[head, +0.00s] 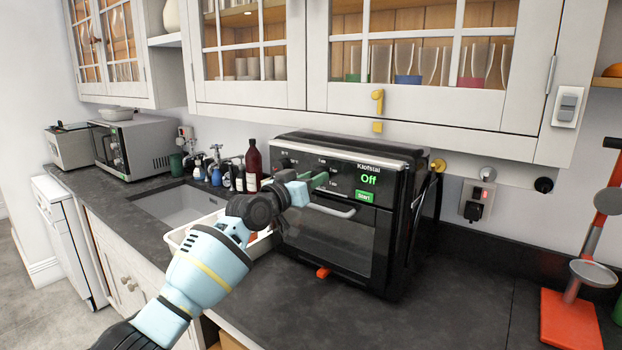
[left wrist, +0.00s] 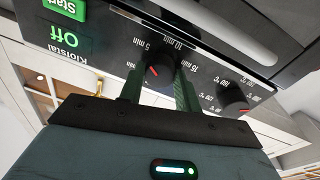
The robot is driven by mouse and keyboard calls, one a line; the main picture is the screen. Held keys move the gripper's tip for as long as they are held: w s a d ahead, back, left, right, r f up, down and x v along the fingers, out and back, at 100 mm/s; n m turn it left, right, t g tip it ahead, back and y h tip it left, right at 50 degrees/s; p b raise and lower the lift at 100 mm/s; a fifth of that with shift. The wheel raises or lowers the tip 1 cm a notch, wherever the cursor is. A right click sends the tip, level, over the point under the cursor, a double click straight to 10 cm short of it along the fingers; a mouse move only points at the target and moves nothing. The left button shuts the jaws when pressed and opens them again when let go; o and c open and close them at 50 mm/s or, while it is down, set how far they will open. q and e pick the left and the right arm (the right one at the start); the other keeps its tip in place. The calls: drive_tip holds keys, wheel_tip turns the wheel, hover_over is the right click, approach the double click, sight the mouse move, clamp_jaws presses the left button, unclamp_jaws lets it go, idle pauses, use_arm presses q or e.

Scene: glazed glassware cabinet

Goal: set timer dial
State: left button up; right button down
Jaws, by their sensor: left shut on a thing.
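The black toaster oven (head: 325,237) stands on the dark counter, its panel reading "Off" in green above a green Start button (head: 364,197). In the left wrist view, upside down, the timer dial (left wrist: 160,70) is a black knob with a red mark, ringed by minute labels such as 5, 10 and 15 min. My left gripper (head: 318,181) reaches the panel from the left. Its two green fingers (left wrist: 159,88) are shut on the timer dial, one on each side. The gripper hides the dial in the head view. My right gripper is not in view.
A second knob with temperature labels (left wrist: 233,98) sits beside the timer dial. The oven's door handle (head: 331,210) is just below my gripper. Glazed cabinets (head: 420,101) hang above.

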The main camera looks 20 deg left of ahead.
use_arm(q)
drive_tip(key=shift+f+n, duration=0.1)
drive_tip(key=shift+n, duration=0.3)
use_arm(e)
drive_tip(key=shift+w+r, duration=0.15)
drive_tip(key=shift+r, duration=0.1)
use_arm(q)
drive_tip(key=o, duration=1)
drive_tip(key=shift+v, duration=4)
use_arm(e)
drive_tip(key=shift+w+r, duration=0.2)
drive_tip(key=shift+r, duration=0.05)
